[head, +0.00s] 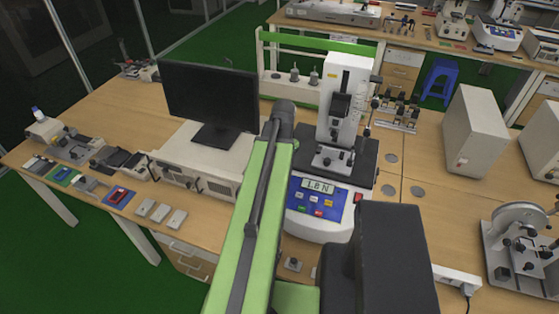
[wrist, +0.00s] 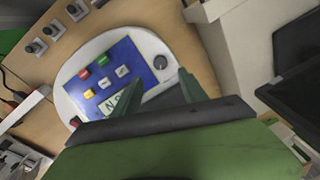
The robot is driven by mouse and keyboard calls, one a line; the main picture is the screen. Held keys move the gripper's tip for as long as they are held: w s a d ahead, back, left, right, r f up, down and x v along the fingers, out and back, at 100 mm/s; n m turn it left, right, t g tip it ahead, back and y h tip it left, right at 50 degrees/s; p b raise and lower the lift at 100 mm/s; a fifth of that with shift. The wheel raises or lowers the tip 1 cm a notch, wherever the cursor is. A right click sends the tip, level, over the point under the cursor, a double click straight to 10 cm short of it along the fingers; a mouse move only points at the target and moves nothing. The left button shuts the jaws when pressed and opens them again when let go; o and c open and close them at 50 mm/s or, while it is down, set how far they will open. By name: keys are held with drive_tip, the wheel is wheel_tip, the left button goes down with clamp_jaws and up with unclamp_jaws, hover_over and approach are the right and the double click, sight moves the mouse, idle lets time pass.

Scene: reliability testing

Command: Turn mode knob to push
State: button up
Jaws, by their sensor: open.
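The tester's control panel has a blue face (head: 316,200) with several small buttons and a display reading 1.8 N. In the wrist view, the blue panel (wrist: 110,68) appears upside down. A round dark grey knob (wrist: 160,62) sits at the panel's right end in that view; its pointer and labels are too small to read. My gripper (wrist: 161,72) is open, with its two dark green fingertips on either side of the knob in the picture. I cannot tell whether they touch it. In the head view, my arm hides the knob and the gripper.
The tester's upright white column (head: 341,100) stands behind the panel. A black monitor (head: 211,103) is to the left. A red button (head: 359,197) is at the panel's right end. A beige box (head: 474,130) stands at the right. The wooden tabletop has some bare room.

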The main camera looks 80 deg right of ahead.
wheel_tip(320, 180, up, 7)
drive_tip(key=p, duration=0.5)
drive_tip(key=shift+s+a+f, duration=0.15)
drive_tip(key=shift+s+a, duration=0.1)
drive_tip(key=shift+a, duration=0.1)
